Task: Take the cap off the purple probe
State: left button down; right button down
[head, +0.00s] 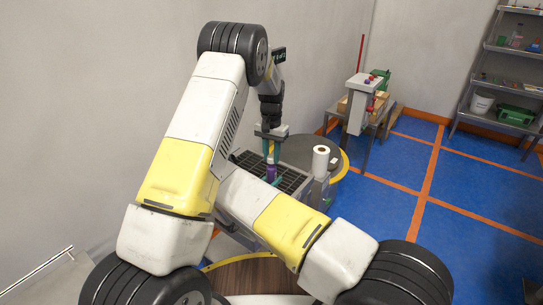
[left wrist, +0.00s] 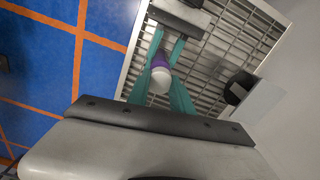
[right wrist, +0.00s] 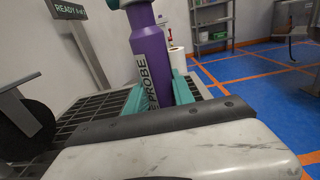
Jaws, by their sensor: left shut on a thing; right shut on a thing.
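The purple probe (head: 271,173) stands upright over the dark grate. In the right wrist view the probe (right wrist: 151,55) shows its label, and my right gripper's (right wrist: 158,92) teal fingers are shut around its lower body. My left gripper (head: 271,153) points down from above, its teal fingers shut at the probe's upper end. In the left wrist view a pale round cap end (left wrist: 160,80) sits between my left gripper's (left wrist: 162,88) fingers, with the purple probe (left wrist: 157,62) just beyond it. I cannot tell whether a gap separates cap and probe.
A white roll (head: 320,161) stands right of the grate. A small display (right wrist: 69,9) reads READY. A side table with a white stand (head: 360,105) and loaded shelves (head: 500,80) are farther right. Blue floor (head: 400,170) between them is mostly clear.

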aim_at(272, 157)
pick_arm(q)
jog(key=n, duration=0.7)
jog(key=shift+n, duration=0.3)
jog(key=n, duration=0.8)
jog(key=shift+n, duration=0.4)
jog(key=shift+r, duration=0.2)
jog(key=shift+r, duration=1)
jog(key=shift+r, duration=2)
pick_arm(e)
jog(key=c, duration=1)
grip_release()
